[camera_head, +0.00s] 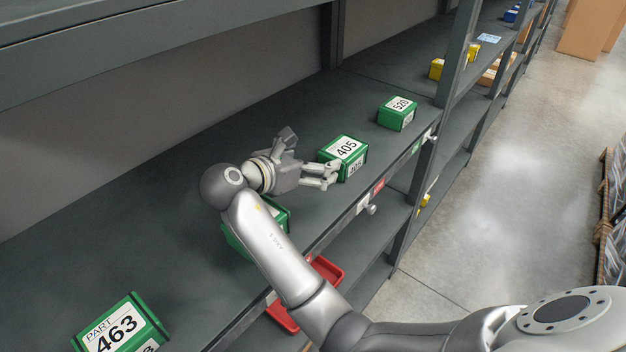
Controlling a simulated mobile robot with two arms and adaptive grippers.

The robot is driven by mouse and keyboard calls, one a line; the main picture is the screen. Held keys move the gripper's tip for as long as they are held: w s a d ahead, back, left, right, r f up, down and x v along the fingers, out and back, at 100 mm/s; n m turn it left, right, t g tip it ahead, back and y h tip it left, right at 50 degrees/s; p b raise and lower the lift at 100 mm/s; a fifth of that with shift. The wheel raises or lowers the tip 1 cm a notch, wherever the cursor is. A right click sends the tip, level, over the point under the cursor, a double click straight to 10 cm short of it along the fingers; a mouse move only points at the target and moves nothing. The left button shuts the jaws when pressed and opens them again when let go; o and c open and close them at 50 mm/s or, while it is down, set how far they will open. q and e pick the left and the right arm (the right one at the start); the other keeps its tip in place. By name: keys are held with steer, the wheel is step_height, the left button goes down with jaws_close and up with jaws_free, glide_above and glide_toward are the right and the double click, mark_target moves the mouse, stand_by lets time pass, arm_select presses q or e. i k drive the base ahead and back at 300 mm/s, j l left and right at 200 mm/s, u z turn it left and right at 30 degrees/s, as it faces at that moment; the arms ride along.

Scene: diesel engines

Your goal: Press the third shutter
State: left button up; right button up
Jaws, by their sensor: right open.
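I cannot make out anything that is clearly a shutter. A small round knob (371,209) sticks out from the front edge of the grey shelf (190,210), near a red label (379,187). My right gripper (331,175) is open over the shelf. Its fingertips are close to the lower left side of the green box labelled 405 (345,148); I cannot tell whether they touch it. My left gripper is not in view.
A green box labelled 520 (397,112) stands farther along, and one labelled 463 (120,325) at the near left. My right arm partly covers another green box (240,240). A red tray (327,269) lies lower down.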

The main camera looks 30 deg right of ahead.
mark_target(372, 209)
steer(key=z, duration=1.25)
steer(key=k+l+z, duration=0.35)
steer(key=i, duration=0.25)
